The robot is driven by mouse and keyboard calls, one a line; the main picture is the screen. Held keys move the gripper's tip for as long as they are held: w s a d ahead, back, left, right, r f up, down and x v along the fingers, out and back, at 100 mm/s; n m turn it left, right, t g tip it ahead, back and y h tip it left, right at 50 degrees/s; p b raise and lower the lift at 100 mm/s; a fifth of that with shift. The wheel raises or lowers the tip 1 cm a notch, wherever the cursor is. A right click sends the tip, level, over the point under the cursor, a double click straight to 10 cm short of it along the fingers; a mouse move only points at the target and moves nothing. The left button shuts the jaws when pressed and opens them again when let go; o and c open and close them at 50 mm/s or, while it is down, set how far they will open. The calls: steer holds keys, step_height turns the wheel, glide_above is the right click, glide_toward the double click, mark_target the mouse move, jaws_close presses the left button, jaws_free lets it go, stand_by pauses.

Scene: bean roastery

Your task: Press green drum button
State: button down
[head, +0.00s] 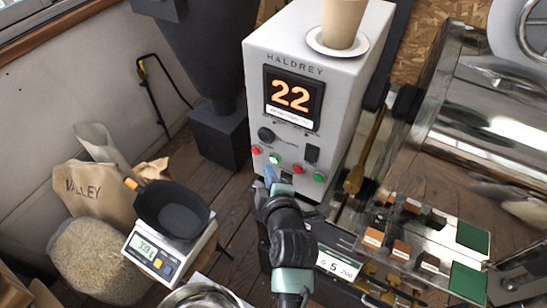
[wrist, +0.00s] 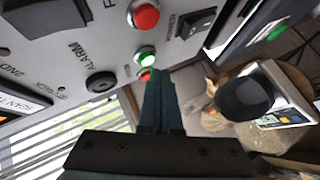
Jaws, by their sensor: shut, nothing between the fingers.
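The grey roaster's front panel (head: 285,150) carries a row of alternating red and green buttons. One green button (head: 274,158) is bright and sits just above my fingertips; it also shows in the wrist view (wrist: 146,55). Another green button (head: 319,177) is at the row's right end. I cannot read a drum label on either. A red button (head: 298,169) lies between them and shows large in the wrist view (wrist: 145,15). My gripper (head: 270,175) is shut and empty; its tips (wrist: 158,74) are close to the bright green button. I cannot tell whether they touch.
A cup (head: 343,22) stands on a white saucer on top of the roaster. A scale with a black pan (head: 172,212) stands at left near sacks (head: 95,195). A metal tray (head: 410,235) with small sample blocks lies at right, by a shiny drum.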

steer(key=shift+s+a+p, duration=0.5)
steer(key=shift+s+a, duration=0.25)
steer(key=shift+s, duration=0.3)
steer(key=shift+s+a+p, duration=0.5)
steer(key=shift+s+a, duration=0.2)
steer(key=shift+s, duration=0.35)
steer(key=w+r+m+t, duration=0.3)
steer(key=r, duration=1.3)
steer(key=w+r+m+t, duration=0.2)
steer(key=r+m+t, duration=0.2)
steer(key=r, duration=1.1)
steer(key=s+r+m+t, duration=0.3)
steer(key=s+r, duration=0.4)
steer(key=r, duration=0.7)
steer(key=s+r+m+t+h, duration=0.1)
steer(key=s+r+m+t, duration=0.3)
steer(key=r, duration=1)
steer(key=s+m, duration=0.1)
steer(key=s, duration=0.2)
steer(key=shift+s+r+m, duration=0.25)
steer(key=shift+s+m, duration=0.05)
steer(key=shift+s, duration=0.05)
steer(key=shift+d, duration=0.1)
